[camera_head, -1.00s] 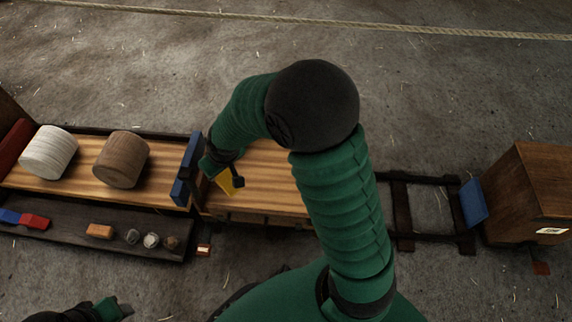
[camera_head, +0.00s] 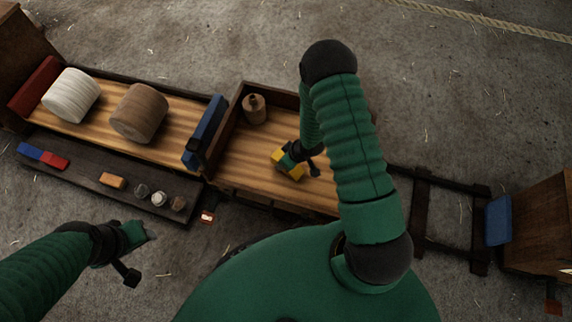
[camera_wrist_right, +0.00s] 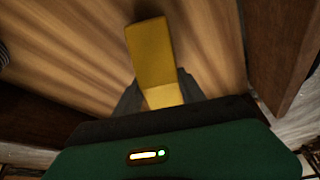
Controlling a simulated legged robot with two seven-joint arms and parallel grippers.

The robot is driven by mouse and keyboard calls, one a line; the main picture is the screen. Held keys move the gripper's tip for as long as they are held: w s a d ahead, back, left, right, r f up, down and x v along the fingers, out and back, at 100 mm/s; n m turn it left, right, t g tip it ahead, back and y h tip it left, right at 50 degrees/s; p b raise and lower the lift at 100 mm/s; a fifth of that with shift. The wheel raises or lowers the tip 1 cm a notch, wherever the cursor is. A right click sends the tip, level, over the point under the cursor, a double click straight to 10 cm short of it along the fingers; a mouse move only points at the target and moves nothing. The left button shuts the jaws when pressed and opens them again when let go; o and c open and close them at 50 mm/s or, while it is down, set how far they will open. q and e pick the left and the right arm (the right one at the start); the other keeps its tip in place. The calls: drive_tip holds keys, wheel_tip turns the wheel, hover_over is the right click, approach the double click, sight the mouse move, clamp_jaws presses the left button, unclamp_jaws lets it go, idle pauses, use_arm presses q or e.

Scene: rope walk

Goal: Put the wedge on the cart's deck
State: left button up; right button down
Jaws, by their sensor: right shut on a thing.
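The yellow wedge (camera_head: 279,157) is held by my right gripper (camera_head: 288,163) over the wooden deck (camera_head: 240,165) of the cart, near its middle. In the right wrist view the wedge (camera_wrist_right: 150,55) sticks out from between the dark fingers (camera_wrist_right: 158,98), with the planks behind it. I cannot tell whether it touches the deck. My right arm hides the deck's right end. My left gripper (camera_head: 143,234) is over the floor at lower left, away from the cart; its fingers are too unclear to read.
A small brown bottle-shaped thing (camera_head: 255,109) stands at the deck's back left corner. A blue board (camera_head: 205,132) stands at the left end. Further left are a white spool (camera_head: 71,95), a brown spool (camera_head: 139,112) and a dark tray (camera_head: 92,180) of small pieces. Rails run right to a blue plate (camera_head: 498,221).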

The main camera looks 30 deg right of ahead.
wheel_tip(320, 180, down, 2)
drive_tip(key=shift+a+f+b, duration=0.1)
drive_tip(key=shift+f+b, duration=0.05)
drive_tip(key=shift+b, duration=0.3)
drive_tip(key=shift+a, duration=0.15)
drive_tip(key=shift+a+r, duration=0.2)
drive_tip(key=shift+r, duration=0.05)
drive_tip(key=shift+a, duration=0.1)
drive_tip(key=shift+f, duration=0.1)
drive_tip(key=c, duration=1)
unclamp_jaws()
drive_tip(key=shift+f, duration=0.1)
drive_tip(key=o, duration=0.3)
drive_tip(key=shift+d, duration=0.25)
use_arm(q)
drive_tip(key=shift+a+f, duration=0.4)
drive_tip(key=shift+f, duration=0.4)
use_arm(e)
drive_tip(key=shift+a, duration=0.1)
